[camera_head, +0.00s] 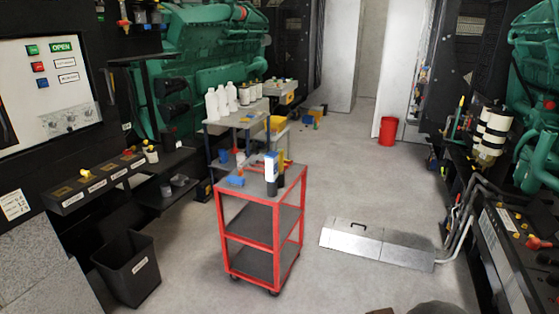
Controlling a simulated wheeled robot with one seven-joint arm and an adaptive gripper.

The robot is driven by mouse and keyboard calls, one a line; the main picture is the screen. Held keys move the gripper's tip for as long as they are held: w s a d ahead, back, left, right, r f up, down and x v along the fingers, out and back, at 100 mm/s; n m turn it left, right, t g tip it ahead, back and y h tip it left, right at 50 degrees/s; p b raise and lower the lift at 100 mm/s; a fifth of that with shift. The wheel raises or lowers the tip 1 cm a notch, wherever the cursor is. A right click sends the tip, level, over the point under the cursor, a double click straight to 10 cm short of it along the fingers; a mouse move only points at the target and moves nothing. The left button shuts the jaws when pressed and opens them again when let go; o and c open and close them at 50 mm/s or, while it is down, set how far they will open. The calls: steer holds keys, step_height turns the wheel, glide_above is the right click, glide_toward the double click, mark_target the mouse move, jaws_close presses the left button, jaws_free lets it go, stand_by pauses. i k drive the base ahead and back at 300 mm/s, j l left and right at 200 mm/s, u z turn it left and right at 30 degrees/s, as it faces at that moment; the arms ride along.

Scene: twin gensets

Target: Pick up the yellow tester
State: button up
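I cannot make out a yellow tester for certain. A small yellow-orange item (282,157) shows on top of the red trolley (250,240), partly hidden behind a bottle with a dark lower part (271,180) and a white and blue item (271,160). It is too small to tell what it is. A blue item (236,181) lies at the trolley top's left. My gripper is not in view.
A grey-topped bench (232,121) with white bottles (222,100) stands behind the trolley. A black bin (128,267) is at the left. A metal box (375,245) lies on the floor at the right. A red bucket (387,131) stands farther back. Floor between is clear.

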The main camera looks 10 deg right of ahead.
mark_target(281, 151)
steer(key=i+z, duration=0.1)
steer(key=i, duration=0.7)
steer(key=i+z, duration=0.1)
steer(key=i, duration=0.7)
steer(key=i+j+z, duration=0.15)
steer(key=i, duration=0.65)
